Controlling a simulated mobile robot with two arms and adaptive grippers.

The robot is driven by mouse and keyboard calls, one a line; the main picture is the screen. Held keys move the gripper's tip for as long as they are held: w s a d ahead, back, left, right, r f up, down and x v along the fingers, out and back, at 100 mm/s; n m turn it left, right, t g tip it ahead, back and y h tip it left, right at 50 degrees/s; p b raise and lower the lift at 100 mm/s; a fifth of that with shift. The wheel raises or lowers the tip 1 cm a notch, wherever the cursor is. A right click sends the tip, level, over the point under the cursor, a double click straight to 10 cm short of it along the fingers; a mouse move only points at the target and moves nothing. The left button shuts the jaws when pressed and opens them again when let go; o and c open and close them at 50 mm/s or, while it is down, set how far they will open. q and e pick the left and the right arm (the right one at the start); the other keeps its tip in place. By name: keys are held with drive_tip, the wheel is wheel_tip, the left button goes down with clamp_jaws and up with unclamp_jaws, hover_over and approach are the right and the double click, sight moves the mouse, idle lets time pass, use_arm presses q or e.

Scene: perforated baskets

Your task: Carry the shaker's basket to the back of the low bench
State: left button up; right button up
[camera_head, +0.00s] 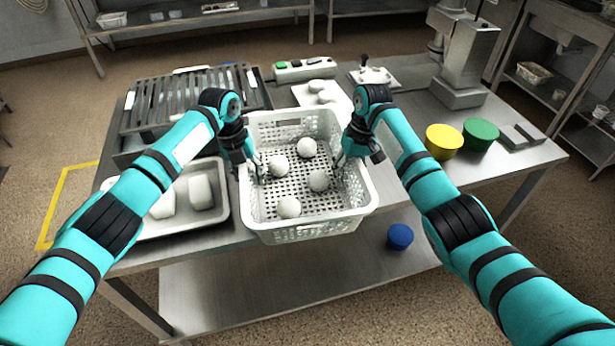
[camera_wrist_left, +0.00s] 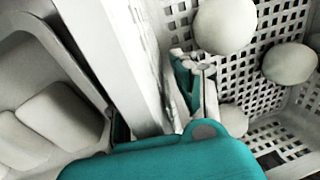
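The white perforated basket (camera_head: 300,232) sits at the front middle of the steel table (camera_head: 215,246), its near end at the table's front edge. Several pale round balls (camera_head: 289,207) lie in it. My left gripper (camera_head: 256,170) is at the basket's left wall; in the left wrist view one of its fingers (camera_wrist_left: 190,85) is inside, beside the wall (camera_wrist_left: 130,60), and a dark part shows outside it. My right gripper (camera_head: 341,160) is at the right wall, fingers pointing down. Whether either grips the wall is hidden. I cannot tell which surface is the low bench.
A slatted metal rack (camera_head: 190,98) stands behind left. A tray (camera_head: 222,218) of pale blocks lies left of the basket. A switch box (camera_head: 302,70) and a white plate (camera_head: 322,95) are behind it. Yellow (camera_head: 444,142) and green (camera_head: 480,134) tubs stand right. A blue tub (camera_head: 400,236) is below.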

use_arm(q)
drive_tip(key=shift+d, duration=0.1)
drive_tip(key=shift+r, duration=0.35)
use_arm(e)
drive_tip(key=shift+a, duration=0.1)
use_arm(q)
drive_tip(key=r, duration=0.3)
drive_tip(key=a+r, duration=0.1)
drive_tip(key=r, duration=0.3)
drive_tip(key=a+r, duration=0.1)
drive_tip(key=r, duration=0.2)
drive_tip(key=shift+s+r, duration=0.1)
drive_tip(key=shift+r, duration=0.45)
use_arm(e)
drive_tip(key=shift+r, duration=0.2)
drive_tip(key=r, duration=0.3)
drive_tip(key=d+r, duration=0.1)
drive_tip(key=r, duration=0.3)
drive_tip(key=d+r, duration=0.1)
drive_tip(key=r, duration=0.3)
drive_tip(key=shift+w+r, duration=0.15)
drive_tip(key=shift+r, duration=0.05)
